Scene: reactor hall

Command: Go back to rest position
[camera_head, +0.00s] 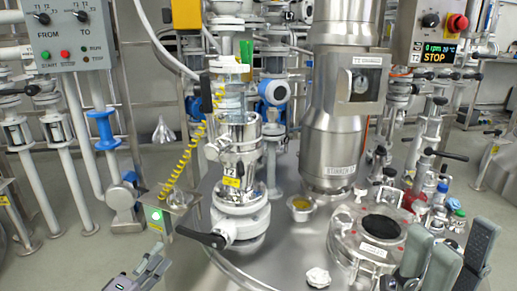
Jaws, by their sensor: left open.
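My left gripper (155,260) shows at the bottom left, grey and pointing up and away. It is open and empty, low beside the vessel's left rim. My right gripper (456,248) shows at the bottom right. Its thick grey fingers stand up and apart, with nothing seen between them; its lower part is cut off by the picture edge.
A glass-and-steel column with a black-handled valve (238,205) rises from the lid. A steel motor housing (336,130) stands at its centre. A control box (67,35) hangs top left. Grey floor (70,260) is clear at lower left.

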